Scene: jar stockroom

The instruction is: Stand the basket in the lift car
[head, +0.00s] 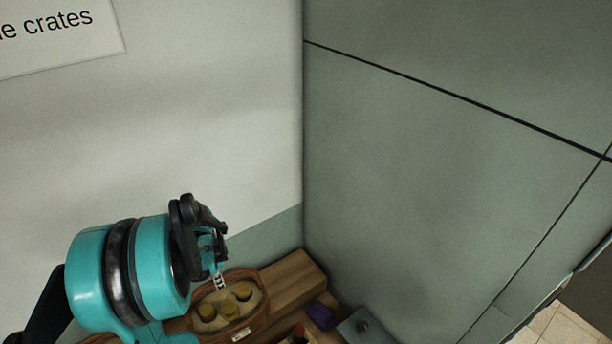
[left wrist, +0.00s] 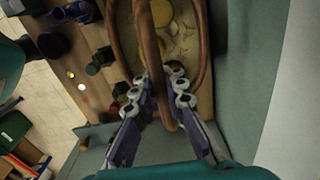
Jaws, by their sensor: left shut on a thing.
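The basket (head: 259,321) is brown wicker with a pale lining and a small label on its front. It shows at the bottom of the head view, at the wooden bench, and holds several jars with yellowish lids. Whether it rests on the bench or hangs just above it, I cannot tell. In the left wrist view the fingers of my left gripper (left wrist: 158,103) are shut on the basket's brown handle (left wrist: 151,45). My right gripper is not in view. I cannot make out the lift car.
The wooden bench (head: 292,272) runs into the corner by the grey-green panelled wall (head: 430,170). A purple item (head: 320,316) and a grey box (head: 362,326) are right of the basket. Several dark jars (left wrist: 98,60) stand beside it in the left wrist view. Tiled floor (head: 560,325) shows at lower right.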

